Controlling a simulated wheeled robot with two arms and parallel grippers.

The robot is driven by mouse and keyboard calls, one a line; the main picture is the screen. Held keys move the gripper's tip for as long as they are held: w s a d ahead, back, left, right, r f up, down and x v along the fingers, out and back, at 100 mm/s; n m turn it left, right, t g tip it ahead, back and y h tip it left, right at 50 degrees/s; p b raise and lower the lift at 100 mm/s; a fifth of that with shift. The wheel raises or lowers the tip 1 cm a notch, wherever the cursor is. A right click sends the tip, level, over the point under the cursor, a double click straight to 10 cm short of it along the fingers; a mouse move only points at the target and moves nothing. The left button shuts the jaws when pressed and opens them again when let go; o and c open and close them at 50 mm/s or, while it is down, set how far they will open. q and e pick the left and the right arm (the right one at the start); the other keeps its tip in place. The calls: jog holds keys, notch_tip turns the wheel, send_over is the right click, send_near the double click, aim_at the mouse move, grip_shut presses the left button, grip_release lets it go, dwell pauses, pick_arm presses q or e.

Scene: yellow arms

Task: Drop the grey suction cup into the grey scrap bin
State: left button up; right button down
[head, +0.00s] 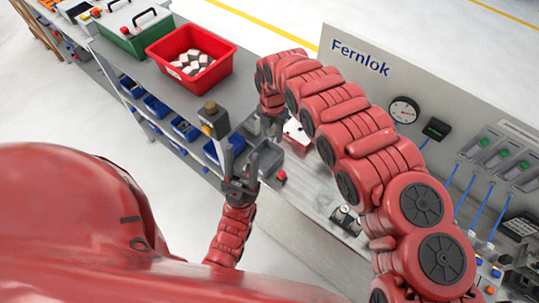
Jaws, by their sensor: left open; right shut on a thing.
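My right arm arches in from the right, and its dark gripper (271,122) points down over the bench. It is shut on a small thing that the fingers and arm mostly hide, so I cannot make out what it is. I cannot pick out the grey suction cup clearly. A small open grey bin (270,160), likely the scrap bin, stands on the bench just below and in front of the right gripper, partly hidden behind my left gripper's finger. My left gripper (242,152) is open and points up, its fingers apart and seemingly empty.
A red crate (217,72) with dark and pale pieces stands at the back. Left of it is a green case (132,30). Blue bins (184,128) line the shelf below. The Fernlok panel (400,75) rises at right.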

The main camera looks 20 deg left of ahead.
aim_at(272, 141)
notch_tip(272, 141, down, 6)
jog(key=b, duration=0.2)
jog(key=shift+r+b, duration=0.25)
jog(key=shift+b, duration=0.05)
jog(key=shift+c, duration=1.7)
grip_release()
jog(key=shift+r, duration=0.15)
jog(key=shift+w+a+r+b, duration=0.1)
jog(key=shift+r+b, duration=0.2)
jog(key=shift+r, duration=0.3)
notch_tip(272, 141, up, 15)
jog(key=b, duration=0.4)
jog(key=shift+r, duration=0.5)
